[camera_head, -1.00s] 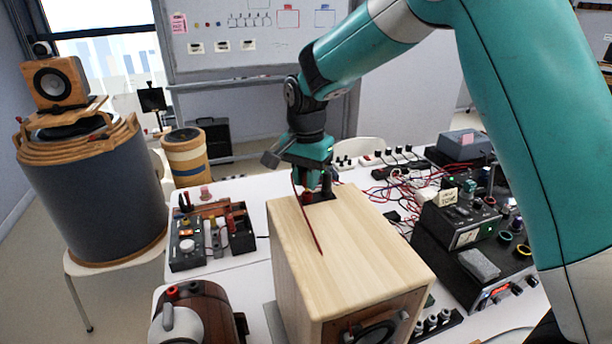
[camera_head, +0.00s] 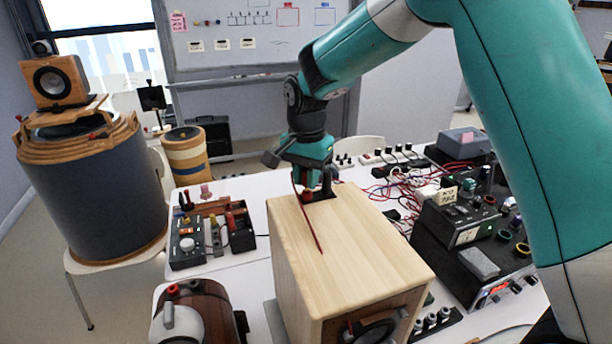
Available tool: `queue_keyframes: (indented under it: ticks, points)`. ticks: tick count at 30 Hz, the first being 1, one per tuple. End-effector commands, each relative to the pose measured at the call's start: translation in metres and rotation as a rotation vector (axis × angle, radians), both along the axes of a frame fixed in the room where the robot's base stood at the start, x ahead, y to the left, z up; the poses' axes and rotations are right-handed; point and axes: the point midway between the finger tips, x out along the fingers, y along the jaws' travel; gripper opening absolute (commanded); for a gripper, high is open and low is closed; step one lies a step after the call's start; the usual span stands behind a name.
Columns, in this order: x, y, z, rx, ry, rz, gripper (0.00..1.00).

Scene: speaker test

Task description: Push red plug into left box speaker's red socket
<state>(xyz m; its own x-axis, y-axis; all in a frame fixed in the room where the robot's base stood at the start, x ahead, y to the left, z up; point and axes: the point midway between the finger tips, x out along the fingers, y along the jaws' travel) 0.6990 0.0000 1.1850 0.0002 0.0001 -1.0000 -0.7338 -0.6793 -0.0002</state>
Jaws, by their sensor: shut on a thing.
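A pale wooden box speaker (camera_head: 350,240) stands in the middle of the table, with a dark driver cone (camera_head: 370,332) on its near face. My gripper (camera_head: 315,192) is at the far edge of the box's top, pointing down, by a black terminal piece (camera_head: 325,193). It is shut on the red plug (camera_head: 306,196), of which only a small red part shows. A thin red cable (camera_head: 307,222) runs from there over the box top towards me. The red socket is hidden by the gripper, and I cannot tell whether the plug touches it.
Dark instruments with knobs (camera_head: 465,230) and tangled red wires (camera_head: 400,190) fill the table's right side. A black tray of parts (camera_head: 210,238) is at left. A brown rounded device (camera_head: 200,315) is at front left. A small wooden speaker (camera_head: 55,82) sits on a big drum (camera_head: 95,195).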

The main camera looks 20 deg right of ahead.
Motion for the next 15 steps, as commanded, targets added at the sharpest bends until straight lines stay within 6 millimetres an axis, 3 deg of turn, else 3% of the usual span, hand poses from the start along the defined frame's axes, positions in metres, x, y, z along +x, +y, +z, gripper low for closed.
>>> queue_keyframes:
  ticks: [15]
  points:
    - [-0.0001, 0.0000, -0.0102, -0.001, 0.001, 0.000, 0.00]
